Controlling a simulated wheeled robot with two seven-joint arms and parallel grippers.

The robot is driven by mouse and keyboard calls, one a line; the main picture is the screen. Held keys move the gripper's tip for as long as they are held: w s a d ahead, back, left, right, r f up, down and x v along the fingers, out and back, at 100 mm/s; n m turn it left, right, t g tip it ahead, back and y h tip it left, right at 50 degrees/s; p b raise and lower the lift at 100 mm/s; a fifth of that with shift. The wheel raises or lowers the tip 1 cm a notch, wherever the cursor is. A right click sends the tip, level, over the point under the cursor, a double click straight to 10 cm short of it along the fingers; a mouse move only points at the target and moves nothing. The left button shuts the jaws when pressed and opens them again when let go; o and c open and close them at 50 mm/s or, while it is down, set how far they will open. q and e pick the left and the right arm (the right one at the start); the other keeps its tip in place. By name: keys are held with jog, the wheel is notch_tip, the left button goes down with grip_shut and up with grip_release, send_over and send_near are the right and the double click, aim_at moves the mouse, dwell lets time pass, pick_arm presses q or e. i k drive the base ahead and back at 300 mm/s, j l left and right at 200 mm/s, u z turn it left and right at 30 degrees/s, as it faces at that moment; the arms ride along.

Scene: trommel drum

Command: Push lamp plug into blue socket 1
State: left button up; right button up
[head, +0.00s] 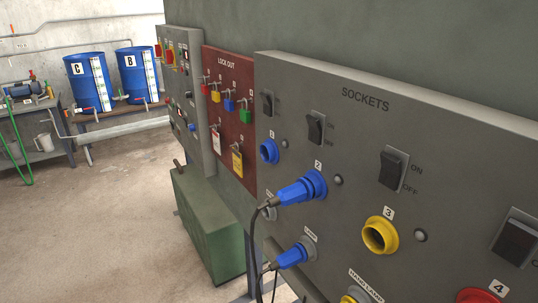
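Blue socket 1 (268,151) is at the left end of the grey sockets panel (450,130), and its round opening looks empty. A blue plug (292,194) with a black cable sits in the blue socket 2 (316,184), to the right and lower. Another blue plug (291,257) with a black cable sits in a grey holder (309,246) below it. The holder's label is too small to read, so I cannot tell which blue plug is the lamp plug. Neither of my grippers is in view.
Yellow socket 3 (380,236) is empty; a red socket (478,296) is cut off below. Black switches (393,169) sit above the sockets. The red lock-out board (228,125) holds several padlocks. A green box (211,222) stands below. Open floor lies left.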

aim_at(297, 254)
jog(key=z, duration=0.3)
jog(key=j+z, duration=0.35)
jog(key=i+j+z, duration=0.1)
jog(key=j+z, duration=0.15)
jog(key=z, duration=0.15)
jog(key=j+z, duration=0.35)
jog(key=k+j+z, duration=0.1)
jog(key=j, duration=0.3)
jog(key=j+z, duration=0.1)
jog(key=j, duration=0.3)
jog(key=k+j+z, duration=0.1)
jog(key=j, duration=0.25)
jog(key=k+j, duration=0.2)
jog(key=j, duration=0.2)
jog(key=k+j+z, duration=0.15)
jog(key=j, duration=0.25)
jog(key=k+j, duration=0.1)
jog(key=j, duration=0.25)
jog(key=k+j, duration=0.1)
jog(key=j, duration=0.25)
